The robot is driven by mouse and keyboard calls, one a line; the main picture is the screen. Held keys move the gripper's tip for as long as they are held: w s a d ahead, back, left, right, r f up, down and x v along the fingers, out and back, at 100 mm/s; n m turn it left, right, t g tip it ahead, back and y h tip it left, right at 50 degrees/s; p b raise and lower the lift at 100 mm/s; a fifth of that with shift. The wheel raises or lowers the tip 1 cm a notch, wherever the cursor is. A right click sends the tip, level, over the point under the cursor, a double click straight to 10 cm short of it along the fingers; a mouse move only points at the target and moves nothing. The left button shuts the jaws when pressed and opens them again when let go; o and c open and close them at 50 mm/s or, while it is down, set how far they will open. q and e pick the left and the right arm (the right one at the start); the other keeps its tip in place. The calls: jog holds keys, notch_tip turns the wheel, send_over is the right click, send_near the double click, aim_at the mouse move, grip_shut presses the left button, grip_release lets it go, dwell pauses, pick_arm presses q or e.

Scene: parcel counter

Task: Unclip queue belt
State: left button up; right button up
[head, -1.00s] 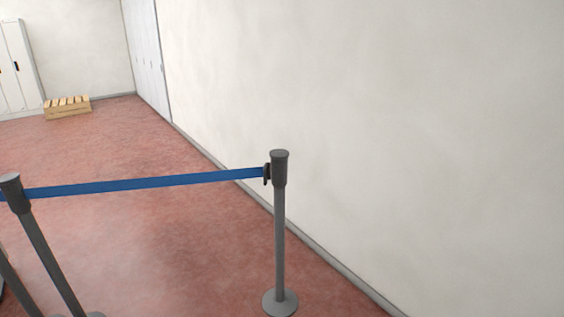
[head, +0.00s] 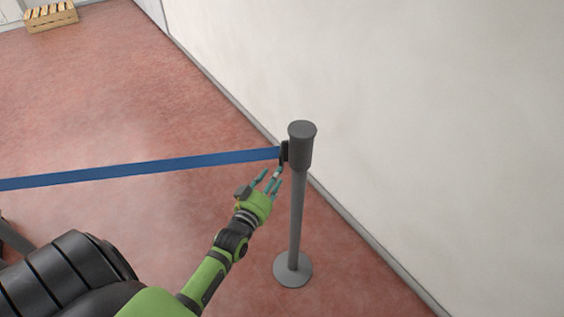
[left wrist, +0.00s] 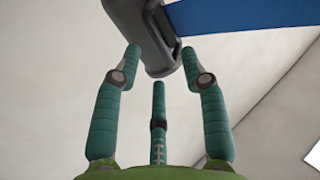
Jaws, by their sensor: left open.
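The blue queue belt (head: 150,168) runs from the left edge of the head view to a dark clip (head: 285,151) on the side of a grey post (head: 301,150). The belt is stretched and attached there. My left gripper (head: 269,179) is open and empty, just below the belt's end, left of the post. In the left wrist view the dark clip (left wrist: 145,35) is beyond the open fingers, with the blue belt (left wrist: 240,15) leaving it to the right. The fingers appear apart from the clip. My right gripper is not in view.
The post's round base (head: 293,270) stands on the red floor near the pale wall (head: 420,120). A wooden crate (head: 51,17) lies far off at the upper left. The floor left of the belt's end is clear.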

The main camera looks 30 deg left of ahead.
aim_at(281, 164)
pick_arm(q)
jog(key=w, duration=0.5)
jog(key=shift+w+a+r+p, duration=0.2)
jog(key=shift+a+r+p, duration=0.05)
jog(key=shift+p, duration=0.05)
jog(key=shift+w+a+f, duration=0.1)
jog(key=shift+w+a, duration=0.05)
jog(key=shift+w, duration=0.3)
grip_shut()
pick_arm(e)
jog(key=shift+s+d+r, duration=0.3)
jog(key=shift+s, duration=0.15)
